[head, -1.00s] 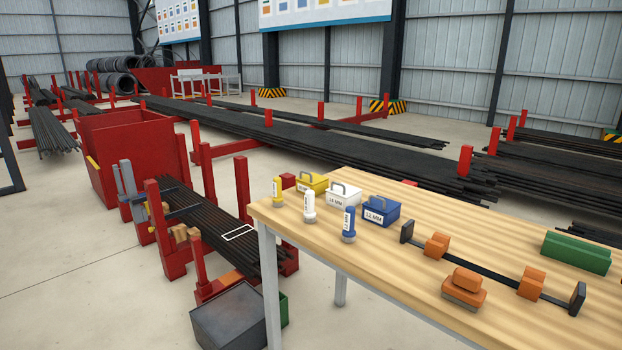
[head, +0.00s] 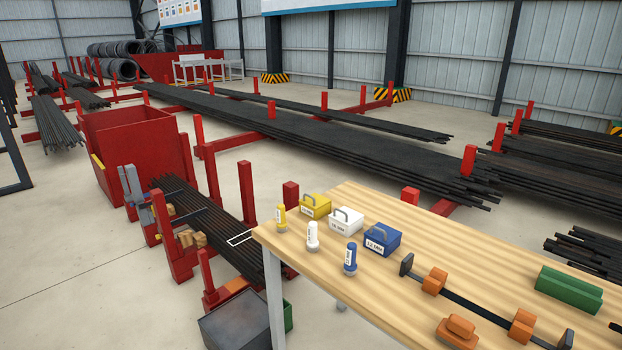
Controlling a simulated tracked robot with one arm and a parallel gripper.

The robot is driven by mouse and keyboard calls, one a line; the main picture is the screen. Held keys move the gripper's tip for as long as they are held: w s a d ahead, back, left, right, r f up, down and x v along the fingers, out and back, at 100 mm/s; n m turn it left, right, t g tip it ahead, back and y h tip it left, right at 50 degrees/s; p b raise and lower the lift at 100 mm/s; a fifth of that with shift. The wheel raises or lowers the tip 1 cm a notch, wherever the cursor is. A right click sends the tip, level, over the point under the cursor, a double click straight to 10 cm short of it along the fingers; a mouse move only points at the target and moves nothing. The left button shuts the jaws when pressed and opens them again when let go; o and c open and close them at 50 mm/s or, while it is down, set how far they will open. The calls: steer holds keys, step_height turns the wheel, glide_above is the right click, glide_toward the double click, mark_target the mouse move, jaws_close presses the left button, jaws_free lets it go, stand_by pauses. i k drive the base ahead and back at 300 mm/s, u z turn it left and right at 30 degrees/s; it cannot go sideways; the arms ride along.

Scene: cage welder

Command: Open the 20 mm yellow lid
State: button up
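A small yellow box (head: 315,207) with a lid and a grey handle stands at the back left of the wooden table (head: 400,265). Its lid looks shut. The label on its front is too small to read surely. A white box (head: 346,222) and a blue box (head: 381,241), also with handles, stand in a row to its right. A yellow-topped cylinder (head: 281,217) stands just left of the yellow box, apart from it. My gripper is not in view, so its opening and any hold cannot be seen.
A white cylinder (head: 312,238) and a blue cylinder (head: 350,259) stand before the boxes. Orange blocks (head: 433,280) and a green block (head: 569,288) are further right. Red stands with dark bars (head: 205,225) lie left of the table; a thin white rectangular outline (head: 240,232) shows there.

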mark_target(315, 196)
steer(key=u, duration=0.2)
steer(key=i, duration=2.9)
steer(key=u, duration=0.05)
